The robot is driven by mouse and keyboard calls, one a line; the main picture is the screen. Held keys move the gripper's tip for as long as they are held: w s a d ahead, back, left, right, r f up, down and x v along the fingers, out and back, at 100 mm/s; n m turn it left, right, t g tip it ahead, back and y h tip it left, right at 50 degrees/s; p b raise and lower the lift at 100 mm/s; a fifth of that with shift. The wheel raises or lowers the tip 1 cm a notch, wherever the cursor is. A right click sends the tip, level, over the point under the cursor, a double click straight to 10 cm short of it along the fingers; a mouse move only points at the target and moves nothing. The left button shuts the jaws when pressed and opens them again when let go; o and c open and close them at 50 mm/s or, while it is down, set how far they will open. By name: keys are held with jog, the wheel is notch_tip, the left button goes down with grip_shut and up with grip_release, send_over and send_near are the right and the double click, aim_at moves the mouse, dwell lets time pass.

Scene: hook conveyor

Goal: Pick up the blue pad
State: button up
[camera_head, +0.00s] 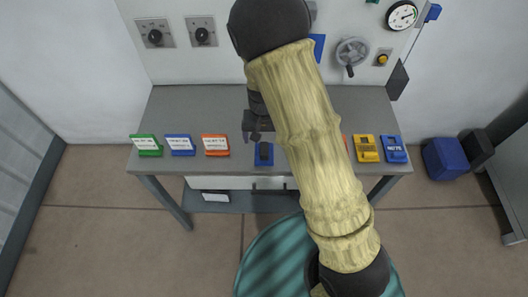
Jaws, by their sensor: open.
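A small flat blue pad (258,161) lies near the front edge of the grey table, left of my arm. A dark piece covers the middle of it; I cannot tell whether that piece is part of the pad. My gripper (257,136) is open, just behind and above the pad in the picture, with nothing visible between its fingers. I cannot tell the height gap between them. My arm hides part of the table to the right of the pad.
Green (146,145), blue (180,145) and orange (215,145) labelled items stand left on the table (195,103). Yellow (366,149) and blue (394,150) devices sit right, near a partly hidden red item. A wall panel with a gauge (401,15) and handwheel (352,52) rises behind.

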aim_at(264, 148)
jog(key=shift+f, duration=1.35)
jog(key=shift+f, duration=0.1)
jog(key=shift+w+d+f+p, duration=0.15)
jog(key=shift+f+p, duration=0.3)
jog(key=shift+f, duration=2.05)
jog(key=c, duration=1.1)
